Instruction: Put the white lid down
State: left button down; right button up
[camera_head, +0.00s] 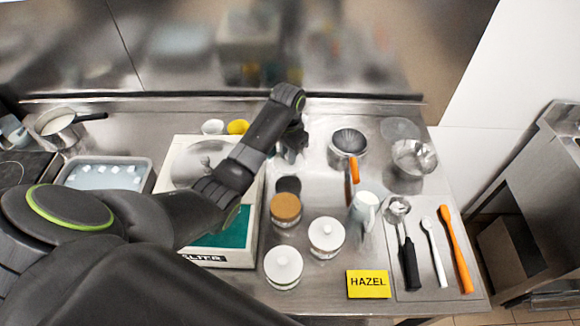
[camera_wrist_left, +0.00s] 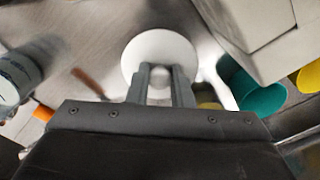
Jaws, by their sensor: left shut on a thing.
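My left gripper (camera_head: 292,148) is over the back middle of the steel counter, pointing down. In the left wrist view its two fingers (camera_wrist_left: 161,86) are closed on the knob of a round white lid (camera_wrist_left: 160,48). The lid's disc shows beyond the fingertips, over bare metal. In the head view the lid is hidden by the gripper, and I cannot tell whether it touches the counter. A dark-topped jar (camera_head: 288,187) stands just in front of the gripper, apparently without a lid. My right gripper is not in view.
Two white-lidded jars (camera_head: 326,234) (camera_head: 283,265) and a brown-topped jar (camera_head: 285,208) stand in front. A metal pot (camera_head: 349,145) and white pitcher (camera_head: 363,210) are to the right. A white machine (camera_head: 180,170) is left. Yellow and white cups (camera_head: 238,127) (camera_head: 213,127) stand behind.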

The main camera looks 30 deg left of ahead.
aim_at(288, 167)
pick_arm(q)
jog(key=shift+f, duration=0.95)
notch_tip(288, 167, down, 3)
jog(key=shift+s+f+p, duration=0.1)
jog(key=shift+p, duration=0.2)
jog(key=shift+f, duration=0.4)
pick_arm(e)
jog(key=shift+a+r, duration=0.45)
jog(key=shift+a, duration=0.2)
pick_arm(q)
jog(key=c, duration=1.3)
grip_release()
jog(key=shift+f, duration=0.1)
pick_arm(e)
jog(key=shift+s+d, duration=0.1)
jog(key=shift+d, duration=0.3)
